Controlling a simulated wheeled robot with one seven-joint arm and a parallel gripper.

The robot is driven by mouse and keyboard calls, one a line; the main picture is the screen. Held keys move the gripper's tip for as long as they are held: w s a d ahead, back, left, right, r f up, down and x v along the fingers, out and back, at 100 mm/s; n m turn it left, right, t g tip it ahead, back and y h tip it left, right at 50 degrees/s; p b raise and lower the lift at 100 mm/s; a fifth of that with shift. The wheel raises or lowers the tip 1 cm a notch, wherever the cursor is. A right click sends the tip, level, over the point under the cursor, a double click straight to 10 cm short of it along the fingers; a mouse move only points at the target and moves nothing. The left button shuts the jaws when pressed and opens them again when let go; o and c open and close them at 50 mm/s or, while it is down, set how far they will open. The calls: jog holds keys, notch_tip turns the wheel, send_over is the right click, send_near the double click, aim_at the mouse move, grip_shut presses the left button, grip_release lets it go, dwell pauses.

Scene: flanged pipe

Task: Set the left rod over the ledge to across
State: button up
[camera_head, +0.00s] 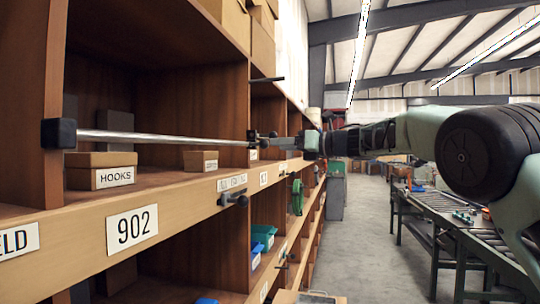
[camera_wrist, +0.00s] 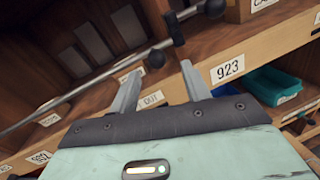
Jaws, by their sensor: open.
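A long metal rod (camera_head: 165,137) runs level over the ledge (camera_head: 165,200) from a black block (camera_head: 59,133) on the left post to a dark bracket (camera_head: 254,140). In the wrist view the long rod (camera_wrist: 85,90) slants up to a black bracket (camera_wrist: 174,28), with a black ball (camera_wrist: 154,58) below it and another ball (camera_wrist: 215,8) at upper right. How these balls join the bracket is unclear. My gripper (camera_head: 302,143) is open. In the wrist view its fingers (camera_wrist: 158,80) are spread just short of the near ball, with nothing between them.
A small dark handle with round ends (camera_head: 234,200) sits on the ledge front. A HOOKS box (camera_head: 100,170) and a smaller box (camera_head: 201,161) stand behind the rod. Teal bins (camera_head: 263,236) sit lower.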

jog(key=b+v, duration=0.4)
jog(key=v, duration=0.7)
jog(key=shift+s+d, duration=0.15)
jog(key=s+a+f+m+t+h, duration=0.1)
jog(key=s+a+f+m+h, duration=0.25)
jog(key=f+m, duration=0.45)
jog(key=s+a+f+m+t+h, duration=0.1)
jog(key=s+a+f+m+h, duration=0.4)
jog(key=m, duration=0.6)
jog(key=s+a+f+m+h, duration=0.1)
jog(key=s+f+m+h, duration=0.1)
jog(key=f+m, duration=0.65)
jog(key=s+d+f+m+g+h, duration=0.1)
jog(key=s+f+m+g, duration=0.2)
jog(key=s, duration=0.9)
jog(key=s+d+f+m+g+h, duration=0.1)
jog(key=s+f+m+g, duration=0.3)
jog(key=s+f, duration=0.6)
jog(key=s+d+f+m+g+h, duration=0.2)
jog(key=s+f, duration=0.5)
jog(key=s, duration=0.6)
jog(key=shift+s+f+m+g, duration=0.2)
jog(key=shift+s+m+g, duration=0.2)
jog(key=shift+m+g, duration=0.55)
